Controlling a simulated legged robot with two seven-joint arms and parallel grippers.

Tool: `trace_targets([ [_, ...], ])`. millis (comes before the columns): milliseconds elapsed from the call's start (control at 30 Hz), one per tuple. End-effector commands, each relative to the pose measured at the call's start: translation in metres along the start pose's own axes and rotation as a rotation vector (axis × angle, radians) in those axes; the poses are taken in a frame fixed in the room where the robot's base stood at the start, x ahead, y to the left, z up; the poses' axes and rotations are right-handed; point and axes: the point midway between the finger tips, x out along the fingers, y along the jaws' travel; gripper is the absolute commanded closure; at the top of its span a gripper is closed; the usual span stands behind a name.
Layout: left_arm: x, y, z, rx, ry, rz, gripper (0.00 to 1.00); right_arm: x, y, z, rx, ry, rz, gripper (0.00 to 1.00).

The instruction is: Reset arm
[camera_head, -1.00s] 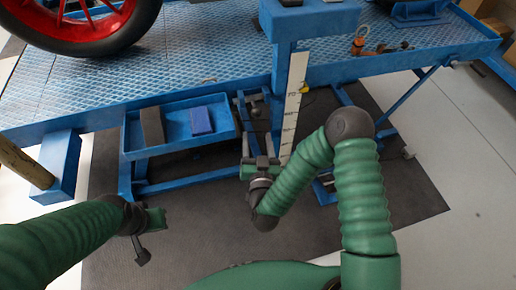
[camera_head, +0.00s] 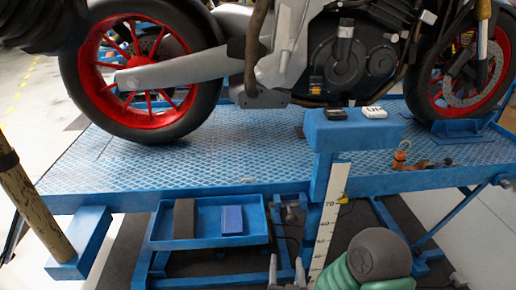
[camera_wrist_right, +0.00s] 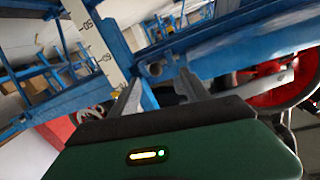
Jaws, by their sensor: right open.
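My right gripper (camera_head: 286,270) shows at the bottom edge of the head view, below the lift's front edge and left of the white ruler (camera_head: 328,225). Its two grey fingers are apart with nothing between them. In the right wrist view the gripper (camera_wrist_right: 160,92) is also open, its fingers in front of blue frame parts. My right arm's dark joint and green sleeve (camera_head: 378,262) rise at the lower right. My left arm and gripper are out of view.
A motorcycle with red wheels (camera_head: 345,60) stands on the blue lift platform (camera_head: 240,160). A blue tray (camera_head: 208,242) with a dark block and a blue block hangs in front. An orange item (camera_head: 400,158) lies right.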

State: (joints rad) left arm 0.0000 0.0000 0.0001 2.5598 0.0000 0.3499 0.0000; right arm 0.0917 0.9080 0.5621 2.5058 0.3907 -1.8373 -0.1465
Motion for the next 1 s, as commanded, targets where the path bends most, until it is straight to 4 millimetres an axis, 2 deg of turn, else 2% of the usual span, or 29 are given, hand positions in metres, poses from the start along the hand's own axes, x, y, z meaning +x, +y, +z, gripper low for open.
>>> trace_targets([
  [133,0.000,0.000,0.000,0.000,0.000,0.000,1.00,0.014,-0.006,0.019,-0.053,-0.225,-0.094,0.45],
  [233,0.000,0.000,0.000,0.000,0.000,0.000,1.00,0.009,0.002,0.034,-0.107,-0.431,-0.130,0.45],
  [367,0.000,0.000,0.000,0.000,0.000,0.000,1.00,-0.017,0.028,0.045,-0.170,-0.691,-0.125,0.45],
  [567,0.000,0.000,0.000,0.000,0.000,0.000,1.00,-0.073,0.071,0.040,-0.220,-0.998,-0.059,0.45],
  [767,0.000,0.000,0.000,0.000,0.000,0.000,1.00,-0.137,0.108,0.022,-0.229,-1.243,0.027,0.45],
  [800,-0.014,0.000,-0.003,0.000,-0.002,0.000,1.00,-0.146,0.109,0.006,-0.229,-1.272,0.036,0.45],
  [833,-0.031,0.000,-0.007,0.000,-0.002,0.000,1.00,-0.146,0.105,-0.010,-0.230,-1.271,0.034,0.45],
  [1000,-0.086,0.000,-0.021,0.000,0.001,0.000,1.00,-0.150,0.095,-0.063,-0.230,-1.272,0.033,0.45],
])
